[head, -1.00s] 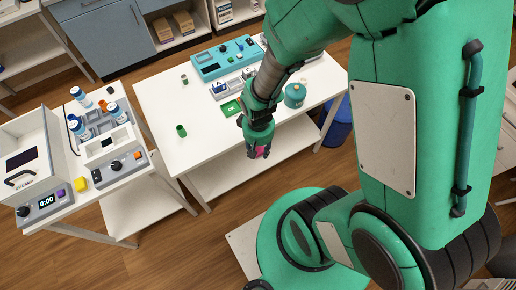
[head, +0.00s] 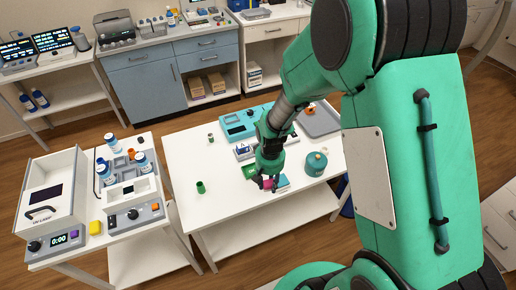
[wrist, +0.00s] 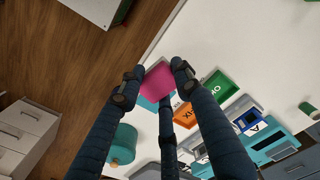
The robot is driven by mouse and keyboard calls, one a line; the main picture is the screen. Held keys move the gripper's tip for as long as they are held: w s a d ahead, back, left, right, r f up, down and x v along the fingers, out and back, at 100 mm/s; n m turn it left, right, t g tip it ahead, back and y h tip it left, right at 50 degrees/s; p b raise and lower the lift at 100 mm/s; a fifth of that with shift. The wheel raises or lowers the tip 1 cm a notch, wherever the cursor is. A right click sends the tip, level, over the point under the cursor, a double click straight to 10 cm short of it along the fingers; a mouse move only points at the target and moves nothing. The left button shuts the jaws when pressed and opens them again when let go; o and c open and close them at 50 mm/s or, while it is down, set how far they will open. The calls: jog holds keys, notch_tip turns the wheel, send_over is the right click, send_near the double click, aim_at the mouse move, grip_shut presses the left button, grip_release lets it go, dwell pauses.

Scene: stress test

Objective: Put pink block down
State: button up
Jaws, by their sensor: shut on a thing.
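The pink block (wrist: 157,85) is between the fingers of my gripper (head: 268,178), which is shut on it. In the head view only a sliver of the block (head: 267,185) shows below the fingers, near the front edge of the white table (head: 226,208). In the wrist view the block is close to the table edge, with a flat teal piece (wrist: 147,104) showing beside and under it. I cannot tell whether the block touches that piece.
An orange tray (wrist: 184,115) and a green tray (wrist: 219,85) lie near the gripper. A teal canister (head: 315,163) stands to its right in the head view, and a green cup (head: 201,187) to its left.

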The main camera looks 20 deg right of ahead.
jog(key=w+d+r+m, duration=0.1)
jog(key=w+d+m, duration=0.1)
jog(key=w, duration=0.8)
jog(key=shift+d+r+p, duration=0.25)
jog(key=shift+d+p, duration=0.1)
jog(key=shift+d, duration=0.5)
jog(key=w, duration=0.5)
jog(key=w+d+f+b, duration=0.1)
jog(key=w, duration=0.4)
jog(key=w+d+b, duration=0.1)
jog(key=w, duration=0.4)
jog(key=shift+w+d+f, duration=0.25)
jog(key=shift+w, duration=0.15)
jog(key=shift+f, duration=0.1)
jog(key=shift+f+b, duration=0.6)
jog(key=shift+f, duration=1.05)
jog(key=shift+f, duration=0.45)
